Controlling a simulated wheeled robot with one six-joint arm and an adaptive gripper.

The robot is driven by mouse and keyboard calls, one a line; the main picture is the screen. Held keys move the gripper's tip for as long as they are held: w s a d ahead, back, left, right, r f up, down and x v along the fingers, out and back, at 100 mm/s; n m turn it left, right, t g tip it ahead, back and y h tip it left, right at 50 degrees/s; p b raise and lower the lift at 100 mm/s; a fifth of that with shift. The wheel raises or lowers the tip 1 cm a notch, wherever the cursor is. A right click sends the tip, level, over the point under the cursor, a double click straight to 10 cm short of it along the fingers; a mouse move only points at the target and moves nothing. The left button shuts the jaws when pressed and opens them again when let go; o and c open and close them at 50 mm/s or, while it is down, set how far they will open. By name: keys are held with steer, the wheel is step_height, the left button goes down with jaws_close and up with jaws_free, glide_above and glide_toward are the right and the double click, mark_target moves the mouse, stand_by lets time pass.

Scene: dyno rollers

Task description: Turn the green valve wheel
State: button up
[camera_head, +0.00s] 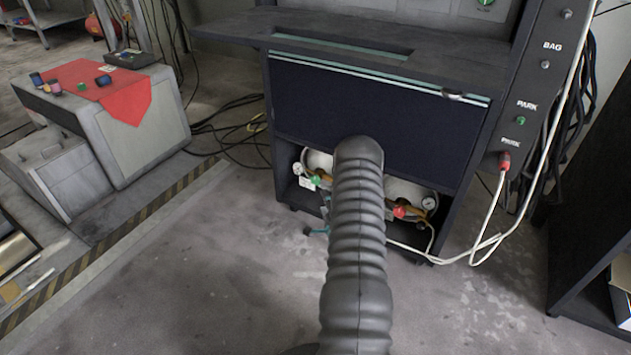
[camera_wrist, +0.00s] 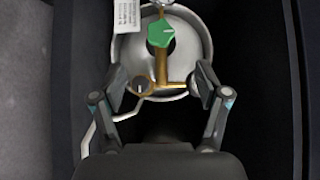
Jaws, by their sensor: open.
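The green valve wheel (camera_wrist: 161,33) sits on a brass valve stem in the upper middle of the wrist view, in front of a pale round cylinder (camera_wrist: 198,27). In the head view the green wheel (camera_head: 316,180) shows small at the left of the cabinet's lower bay. My gripper (camera_wrist: 161,92) is open, its two fingers spread to either side of the brass fitting below the wheel in the picture. No finger appears to touch the wheel. In the head view my arm hides the middle of the bay, and the gripper is not clearly visible there.
A red valve wheel (camera_head: 399,212) and gauge sit at the right of the same bay. A white tag (camera_wrist: 127,14) hangs beside the green wheel. Dark cabinet walls flank the bay. A white cable (camera_head: 491,236) runs at right. The floor in front is clear.

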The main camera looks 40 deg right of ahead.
mark_target(316, 182)
steer(key=x, duration=1.2)
steer(key=shift+w, duration=0.25)
steer(key=c, duration=1.2)
